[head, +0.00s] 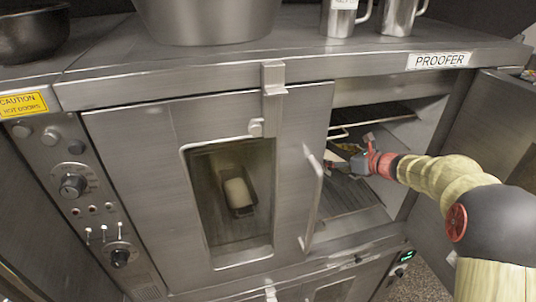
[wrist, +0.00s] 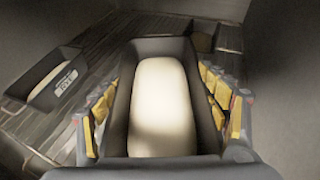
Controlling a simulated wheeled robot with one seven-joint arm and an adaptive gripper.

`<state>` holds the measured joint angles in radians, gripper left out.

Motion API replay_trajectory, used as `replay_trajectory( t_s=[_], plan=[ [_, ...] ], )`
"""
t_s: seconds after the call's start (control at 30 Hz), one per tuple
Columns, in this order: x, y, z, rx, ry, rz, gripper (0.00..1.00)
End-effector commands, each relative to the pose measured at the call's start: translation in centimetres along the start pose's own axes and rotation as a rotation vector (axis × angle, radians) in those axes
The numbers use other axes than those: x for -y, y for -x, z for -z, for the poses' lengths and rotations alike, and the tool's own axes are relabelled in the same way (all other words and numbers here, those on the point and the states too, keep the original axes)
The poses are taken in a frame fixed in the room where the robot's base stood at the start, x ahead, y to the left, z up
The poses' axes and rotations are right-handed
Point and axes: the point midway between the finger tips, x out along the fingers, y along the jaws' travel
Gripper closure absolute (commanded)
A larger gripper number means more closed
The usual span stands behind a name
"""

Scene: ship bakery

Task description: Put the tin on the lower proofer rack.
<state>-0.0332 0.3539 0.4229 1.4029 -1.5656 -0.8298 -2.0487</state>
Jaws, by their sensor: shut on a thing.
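My gripper (head: 340,163) reaches through the open right side of the proofer (head: 215,100). In the wrist view its padded fingers are shut on the two long sides of a dark tin (wrist: 122,125) holding pale dough. In the head view the held tin is mostly hidden by the door and gripper. The lower rack (head: 347,201) shows below the gripper, and an upper rack (head: 385,119) is above it. I cannot tell whether the tin touches the lower rack.
Another dark tin with dough (wrist: 55,82) and a label sits left of the held one; a tin with dough (head: 238,188) shows through the window. The left door (head: 140,150) is shut; the right door (head: 480,135) stands open.

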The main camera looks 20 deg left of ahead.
Motion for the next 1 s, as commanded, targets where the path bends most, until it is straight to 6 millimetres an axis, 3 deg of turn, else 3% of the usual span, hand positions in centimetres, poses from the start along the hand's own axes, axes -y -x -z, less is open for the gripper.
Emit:
replay_trajectory(
  t_s=[0.07, 0.33, 0.57, 0.87, 1.0],
  plan=[
    [0.2, 0.0, -0.4, 0.003, 0.008, -0.014, 0.78],
    [0.1, -1.5, 3.0, 0.002, 0.009, -0.025, 0.78],
    [0.1, -2.1, 4.3, 0.004, 0.012, -0.023, 0.78],
    [0.1, -3.6, 8.0, 0.002, 0.011, -0.023, 0.78],
    [0.2, -3.9, 8.6, 0.004, 0.012, -0.022, 0.78]
  ],
)
